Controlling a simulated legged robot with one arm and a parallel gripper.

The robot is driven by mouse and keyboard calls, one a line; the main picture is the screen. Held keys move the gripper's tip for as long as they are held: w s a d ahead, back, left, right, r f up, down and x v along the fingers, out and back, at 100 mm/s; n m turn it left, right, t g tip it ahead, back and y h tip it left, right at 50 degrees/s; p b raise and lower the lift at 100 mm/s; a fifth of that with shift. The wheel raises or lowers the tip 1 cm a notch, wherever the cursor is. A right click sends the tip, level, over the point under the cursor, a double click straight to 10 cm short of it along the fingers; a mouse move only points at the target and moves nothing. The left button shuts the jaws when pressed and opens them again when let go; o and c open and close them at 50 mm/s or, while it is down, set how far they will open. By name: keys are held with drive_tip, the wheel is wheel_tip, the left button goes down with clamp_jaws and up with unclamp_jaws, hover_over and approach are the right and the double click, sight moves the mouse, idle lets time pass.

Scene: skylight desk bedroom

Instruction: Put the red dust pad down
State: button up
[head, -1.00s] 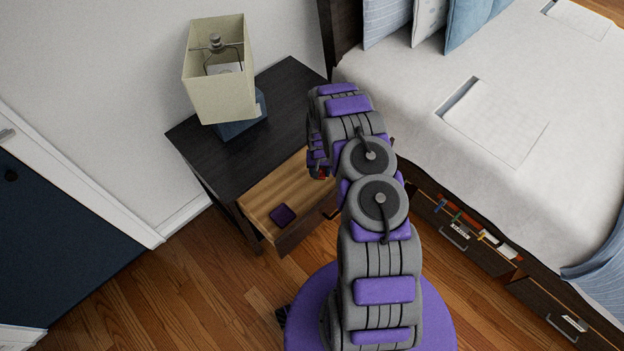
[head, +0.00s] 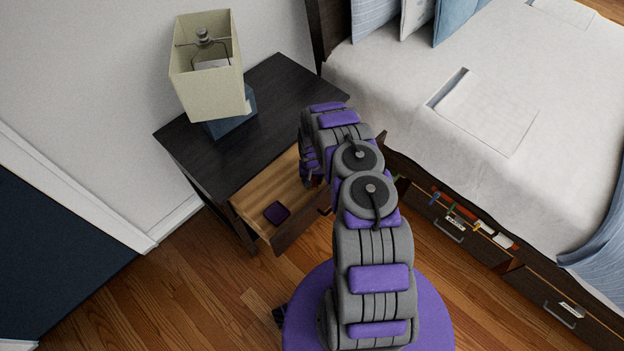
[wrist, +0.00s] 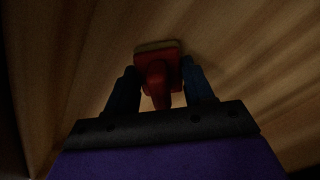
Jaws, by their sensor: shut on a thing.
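The red dust pad (wrist: 158,78) shows in the wrist view between the two dark fingers of my gripper (wrist: 160,92), which is shut on its red handle. The pad's flat head, with a pale edge, points away from me toward a wooden surface. I cannot tell whether it touches that surface. In the head view my arm reaches over the open nightstand drawer (head: 252,205), and my gripper is mostly hidden behind the arm there. The dust pad cannot be made out in the head view.
A small dark purple pad (head: 277,213) lies in the drawer's front part. A lamp (head: 208,75) stands on the dark nightstand (head: 285,95). The bed (head: 430,60) is at the right, with an open, filled drawer (head: 455,220) below it. Wood floor is clear at lower left.

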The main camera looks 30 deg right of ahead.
drive_tip(key=o, duration=0.5)
drive_tip(key=shift+f, duration=0.15)
drive_tip(key=o, duration=0.5)
drive_tip(key=shift+d, duration=0.3)
drive_tip(key=shift+a, duration=0.1)
drive_tip(key=shift+a, duration=0.1)
wheel_tip(320, 180, up, 21)
drive_tip(key=p, duration=0.3)
drive_tip(key=s+a+r+n, duration=0.1)
drive_tip(key=s+a+r, duration=0.15)
drive_tip(key=r, duration=0.45)
drive_tip(key=s+a+r, duration=0.2)
drive_tip(key=s+r, duration=0.1)
drive_tip(key=r, duration=0.4)
drive_tip(key=s+a+r+n, duration=0.1)
drive_tip(key=s+a+r, duration=0.15)
drive_tip(key=r, duration=0.45)
drive_tip(key=s+a+r+n+g, duration=0.1)
drive_tip(key=s+a+r, duration=0.4)
drive_tip(key=s+r, duration=0.8)
drive_tip(key=s+a+r+n, duration=0.1)
drive_tip(key=s+a, duration=0.1)
drive_tip(key=s, duration=0.7)
drive_tip(key=s+a+r+n, duration=0.1)
drive_tip(key=s+a+r, duration=0.1)
drive_tip(key=s, duration=0.7)
drive_tip(key=shift+s+a+g, duration=0.15)
drive_tip(key=shift+s+g, duration=0.25)
